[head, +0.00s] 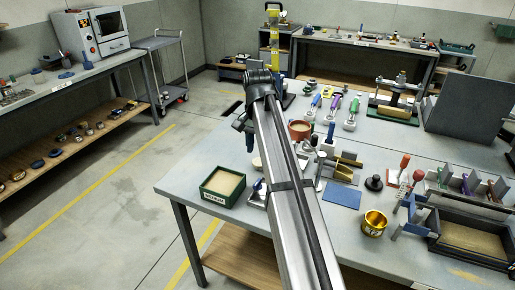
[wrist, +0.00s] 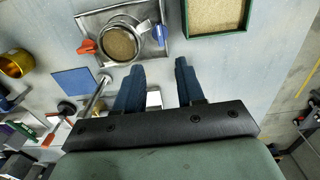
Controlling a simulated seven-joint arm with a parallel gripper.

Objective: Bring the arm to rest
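My gripper (wrist: 159,64) shows in the wrist view with its two dark blue fingers apart and nothing held between them. A small white block shows in the gap near the finger bases, lower down. The fingers point toward a metal tray (wrist: 172,48) that holds a round cup of sandy material (wrist: 119,43), with a red piece (wrist: 87,47) and a blue piece (wrist: 158,34) at its sides. The fingertips appear above the bench, apart from the tray.
A green box of sand (head: 205,194) stands at the bench's left front edge. Bare bench (head: 290,255) and open floor (head: 110,215) are at the front and left.

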